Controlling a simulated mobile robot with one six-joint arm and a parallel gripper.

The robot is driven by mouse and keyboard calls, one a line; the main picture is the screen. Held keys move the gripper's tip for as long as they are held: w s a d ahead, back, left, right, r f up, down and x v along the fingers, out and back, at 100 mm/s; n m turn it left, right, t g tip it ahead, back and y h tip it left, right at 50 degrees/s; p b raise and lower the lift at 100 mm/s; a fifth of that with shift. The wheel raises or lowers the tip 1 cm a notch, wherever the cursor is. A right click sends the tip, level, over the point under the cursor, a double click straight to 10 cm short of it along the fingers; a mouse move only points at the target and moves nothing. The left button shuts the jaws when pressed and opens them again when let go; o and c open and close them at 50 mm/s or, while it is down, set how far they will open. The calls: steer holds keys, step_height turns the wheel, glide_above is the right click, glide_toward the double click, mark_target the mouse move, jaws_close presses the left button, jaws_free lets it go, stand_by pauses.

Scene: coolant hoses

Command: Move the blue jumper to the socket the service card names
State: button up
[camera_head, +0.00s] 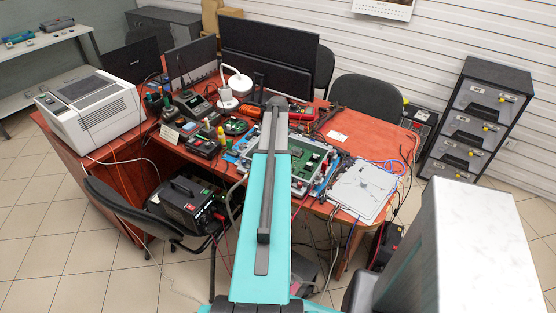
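A thin blue cable (392,163) loops at the right end of the red-brown table; I cannot tell whether it is the blue jumper. A small white card (337,135) lies flat on the table, and another pale card (169,134) stands near its left front edge. Their writing is too small to read. An open case with green boards (307,160) sits mid-table, partly behind my teal arm. No hose socket can be made out. My arm reaches from the bottom centre toward the table; my gripper's fingers cannot be made out.
A white printer (92,112) stands at the table's left end. Meters, tools and monitors (268,45) crowd the back and middle. A flat whitish panel (362,188) lies at the right front. Chairs (368,96) stand around the table; a drawer cabinet (479,120) is at right.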

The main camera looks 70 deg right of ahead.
stand_by(0.7)
steer(key=o, duration=1.1)
steer(key=shift+o, duration=0.9)
steer(key=shift+f, duration=0.1)
steer(key=shift+a, duration=0.1)
steer(key=shift+r+p, duration=1.25)
steer(key=shift+r, duration=0.8)
steer(key=shift+r+p, duration=0.85)
steer(key=shift+r, duration=0.65)
